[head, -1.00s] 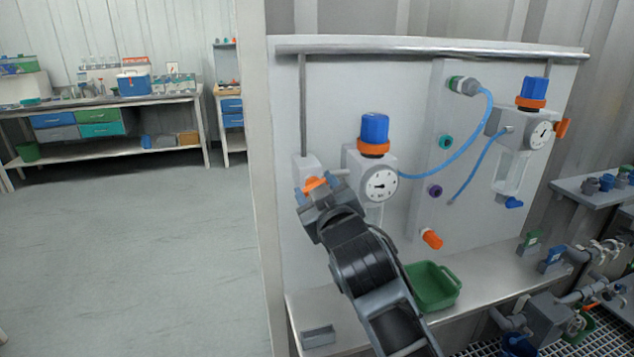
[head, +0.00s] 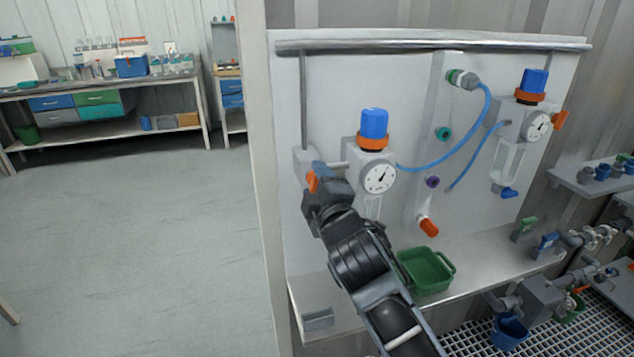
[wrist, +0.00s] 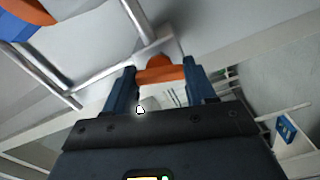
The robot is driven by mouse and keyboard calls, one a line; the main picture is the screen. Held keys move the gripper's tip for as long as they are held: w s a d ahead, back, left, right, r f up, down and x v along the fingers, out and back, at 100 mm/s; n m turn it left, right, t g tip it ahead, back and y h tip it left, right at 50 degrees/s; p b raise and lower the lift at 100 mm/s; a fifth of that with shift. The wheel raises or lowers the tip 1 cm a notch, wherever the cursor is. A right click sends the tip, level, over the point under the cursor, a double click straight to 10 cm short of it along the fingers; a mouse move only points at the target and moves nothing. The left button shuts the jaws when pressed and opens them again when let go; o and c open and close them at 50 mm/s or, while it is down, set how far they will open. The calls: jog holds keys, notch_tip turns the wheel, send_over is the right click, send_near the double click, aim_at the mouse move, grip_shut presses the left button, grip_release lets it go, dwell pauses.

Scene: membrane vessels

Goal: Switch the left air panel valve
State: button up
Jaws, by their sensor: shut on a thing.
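The left air panel valve has an orange handle (head: 311,181) on a grey block (head: 303,162) at the panel's left edge. It stands roughly upright in the head view. My gripper (head: 317,178) is at the handle and partly hides it. In the wrist view the orange handle (wrist: 163,72) lies crosswise between the two blue fingers of my gripper (wrist: 160,80), which is shut on it. A gauge (head: 379,177) with a blue-and-orange regulator knob (head: 374,125) sits just right of the valve.
Blue hoses (head: 455,155) run across the white panel (head: 390,85) to a second regulator (head: 532,88) at right. A green bin (head: 428,271) stands on the ledge below, right of my arm. Open floor (head: 140,240) lies to the left.

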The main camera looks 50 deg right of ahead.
jog(key=shift+n, duration=0.5)
jog(key=o, duration=1)
jog(key=shift+o, duration=0.2)
jog(key=b+v, duration=0.2)
jog(key=v, duration=0.5)
jog(key=shift+s+a, duration=0.25)
jog(key=shift+s, duration=0.1)
